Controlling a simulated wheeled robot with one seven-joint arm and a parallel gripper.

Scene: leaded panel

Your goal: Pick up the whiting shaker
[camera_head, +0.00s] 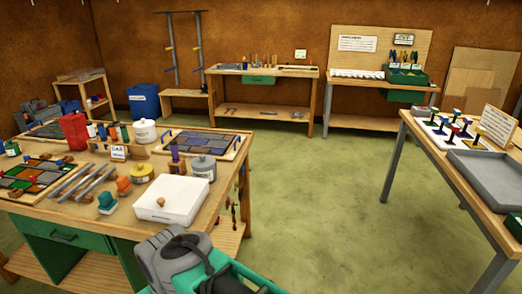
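No container carries a label I can read as whiting, so I cannot tell for sure which is the whiting shaker. One candidate is a white lidded pot (143,131) with a small label, upright toward the back of the left workbench. Another is a grey lidded canister (202,168) with a pale label, upright near the bench's right edge. Grey and green parts of my own body show at the bottom centre. My gripper's fingers are not visible.
The left workbench (228,194) is crowded: a white box (171,199), a red container (74,131), metal strips (80,183) and leaded panels. A right table (438,150) holds a grey tray (488,172). Green floor (320,200) between them is clear. More benches line the back wall.

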